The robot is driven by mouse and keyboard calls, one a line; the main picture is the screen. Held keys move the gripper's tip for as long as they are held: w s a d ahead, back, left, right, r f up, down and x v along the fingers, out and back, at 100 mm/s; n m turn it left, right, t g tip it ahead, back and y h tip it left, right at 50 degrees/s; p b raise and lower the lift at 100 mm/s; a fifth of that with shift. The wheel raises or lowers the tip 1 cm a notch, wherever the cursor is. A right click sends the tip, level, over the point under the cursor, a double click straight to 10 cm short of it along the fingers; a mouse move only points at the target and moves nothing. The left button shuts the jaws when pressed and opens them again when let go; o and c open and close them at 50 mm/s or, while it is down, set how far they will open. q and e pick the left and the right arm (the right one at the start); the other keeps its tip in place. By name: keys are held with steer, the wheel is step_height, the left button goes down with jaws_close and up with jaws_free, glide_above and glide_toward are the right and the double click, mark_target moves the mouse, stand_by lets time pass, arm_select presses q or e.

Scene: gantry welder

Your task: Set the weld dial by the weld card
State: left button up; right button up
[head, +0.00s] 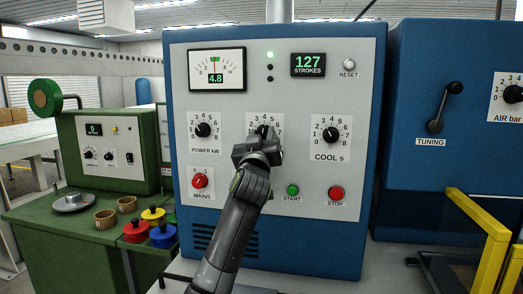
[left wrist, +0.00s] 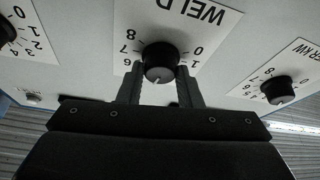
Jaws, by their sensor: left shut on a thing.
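The weld dial (head: 263,130) is the middle of three black knobs on the blue and light grey welder panel. My left gripper (head: 257,150) is in front of it and hides its lower part and its label. In the left wrist view the weld dial (left wrist: 160,62) sits between the two fingers of my left gripper (left wrist: 160,85), which is shut on it. Its plate (left wrist: 190,20) reads WELD, upside down there, with numbers around the knob. I cannot read its setting surely. I cannot make out a weld card. My right gripper is not in view.
The power dial (head: 203,130) is left and the cool dial (head: 330,135) right. The meter (head: 216,70) shows 4.8; the counter (head: 308,64) shows 127. Below are the red mains knob (head: 199,181), green start button (head: 292,190) and red stop button (head: 336,194). A yellow rail (head: 490,240) stands right.

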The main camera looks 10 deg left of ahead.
arm_select(q)
steer(key=shift+f+n+y+b, duration=0.1)
steer(key=shift+n+y+b, duration=0.7)
steer(key=shift+n, duration=0.7)
steer(key=o, duration=1)
